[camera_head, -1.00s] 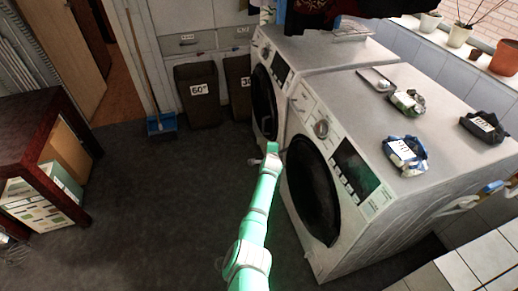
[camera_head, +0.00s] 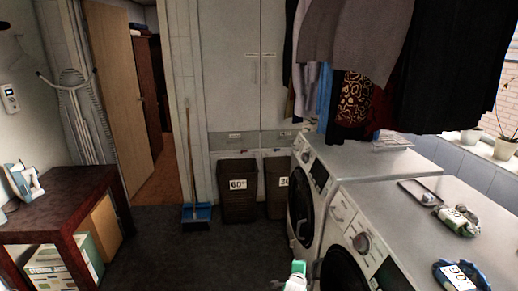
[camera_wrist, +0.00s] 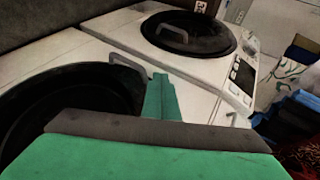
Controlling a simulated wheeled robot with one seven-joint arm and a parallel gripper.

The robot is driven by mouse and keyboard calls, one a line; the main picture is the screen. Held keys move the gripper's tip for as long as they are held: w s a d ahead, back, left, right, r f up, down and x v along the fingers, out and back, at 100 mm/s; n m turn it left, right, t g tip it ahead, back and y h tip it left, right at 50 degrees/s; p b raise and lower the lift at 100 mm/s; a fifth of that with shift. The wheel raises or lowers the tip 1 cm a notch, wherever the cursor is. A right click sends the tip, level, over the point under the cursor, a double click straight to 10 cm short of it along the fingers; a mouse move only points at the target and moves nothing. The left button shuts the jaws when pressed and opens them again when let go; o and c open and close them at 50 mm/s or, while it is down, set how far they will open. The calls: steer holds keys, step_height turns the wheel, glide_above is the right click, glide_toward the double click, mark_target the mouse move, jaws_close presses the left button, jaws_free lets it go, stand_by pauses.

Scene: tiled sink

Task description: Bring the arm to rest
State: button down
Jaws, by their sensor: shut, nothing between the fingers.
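The end of my green and white arm shows at the bottom edge of the head view, with my gripper (camera_head: 295,270) small there, left of the nearer washing machine (camera_head: 365,235). The rest of the arm is below the picture. In the wrist view my gripper (camera_wrist: 162,98) has its green fingers together and empty. Behind them the wrist view shows the white machine fronts and two dark round doors. I cannot tell the exact gap between fingers and machine.
A second washer (camera_head: 306,190) stands farther back, beside dark laundry bins (camera_head: 238,205). A blue dustpan (camera_head: 197,214) with a broom is by the doorway. A dark red table (camera_head: 60,208) stands at left. Clothes (camera_head: 355,60) hang above the machines. The dark floor between is clear.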

steer(key=s+d+f+n+t+h, duration=0.1)
steer(key=s+d+f+n, duration=0.15)
steer(key=s, duration=0.65)
steer(key=s+d+f+n, duration=0.1)
steer(key=s+f+n, duration=0.3)
steer(key=s, duration=0.5)
steer(key=s+a+n+t+y, duration=0.1)
steer(key=s+a+n, duration=0.2)
steer(key=s, duration=0.6)
steer(key=s+a+n, duration=0.2)
steer(key=s+n, duration=0.1)
steer(key=s, duration=0.5)
steer(key=s+a+r+n+y, duration=0.1)
steer(key=s+a+r+n, duration=0.1)
steer(key=s+a+r, duration=0.4)
steer(key=s+a+r+n+t+y, duration=0.1)
steer(key=s+a+r, duration=0.5)
steer(key=s, duration=0.8)
steer(key=s+a+r+n+y, duration=0.2)
steer(key=s+a+r+n, duration=0.2)
steer(key=s, duration=0.5)
step_height(320, 180, up, 4)
steer(key=shift+s+a+f+n+t, duration=0.1)
steer(key=shift+s+a+n+t, duration=0.3)
steer(key=shift+a, duration=0.85)
